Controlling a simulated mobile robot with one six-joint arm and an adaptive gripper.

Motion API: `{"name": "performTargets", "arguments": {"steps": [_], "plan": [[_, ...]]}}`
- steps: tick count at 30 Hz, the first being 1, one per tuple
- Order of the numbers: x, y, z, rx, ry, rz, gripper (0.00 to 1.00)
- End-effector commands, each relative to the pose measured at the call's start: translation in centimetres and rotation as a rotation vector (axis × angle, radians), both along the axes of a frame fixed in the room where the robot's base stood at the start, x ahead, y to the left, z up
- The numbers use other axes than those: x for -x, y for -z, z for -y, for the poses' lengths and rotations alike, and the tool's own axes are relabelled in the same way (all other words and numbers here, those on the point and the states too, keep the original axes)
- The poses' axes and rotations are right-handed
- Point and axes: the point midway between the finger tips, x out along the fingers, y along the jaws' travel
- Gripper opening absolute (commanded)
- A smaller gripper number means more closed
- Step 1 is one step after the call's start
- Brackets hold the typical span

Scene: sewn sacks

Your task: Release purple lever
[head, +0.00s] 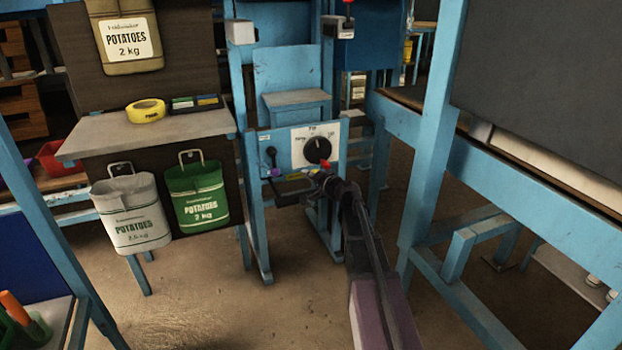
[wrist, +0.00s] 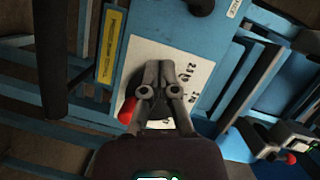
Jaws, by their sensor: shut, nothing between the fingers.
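A small purple piece (head: 275,172), which looks like the purple lever's grip, sits at the left of the blue machine's front panel, under a dark knob (head: 271,151). My gripper (head: 318,176) is to the right of it, just in front of the lower part of the white dial plate (head: 299,152). In the wrist view my gripper (wrist: 160,70) has its fingers together and empty over the dial plate (wrist: 190,68). A red tip (wrist: 127,112) shows beside the fingers. I cannot tell if the fingers touch the dial. No purple shows in the wrist view.
The black dial (head: 317,150) is above my gripper. A yellow label (wrist: 110,45) is on the panel. To the left are a grey shelf (head: 110,138), a white sack (head: 130,212) and a green sack (head: 196,195). A blue table frame (head: 430,190) stands close on the right.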

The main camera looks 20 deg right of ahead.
Motion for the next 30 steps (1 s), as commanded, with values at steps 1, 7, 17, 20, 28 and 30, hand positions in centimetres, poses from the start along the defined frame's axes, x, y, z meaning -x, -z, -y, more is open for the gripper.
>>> {"name": "performTargets", "arguments": {"steps": [1,7,17,20,28,30], "plan": [[-1.1,0.2,-0.3,0.000,-0.001,0.000,0.00],[-3.9,0.6,-1.5,0.000,-0.001,0.000,0.00],[-6.3,1.7,-4.5,0.001,-0.001,0.000,0.00],[-6.6,1.9,-5.2,0.001,-0.001,0.000,0.00],[-6.8,2.0,-5.9,0.000,0.000,0.000,0.00],[-6.8,2.0,-5.9,0.000,0.000,0.000,0.00]]}}
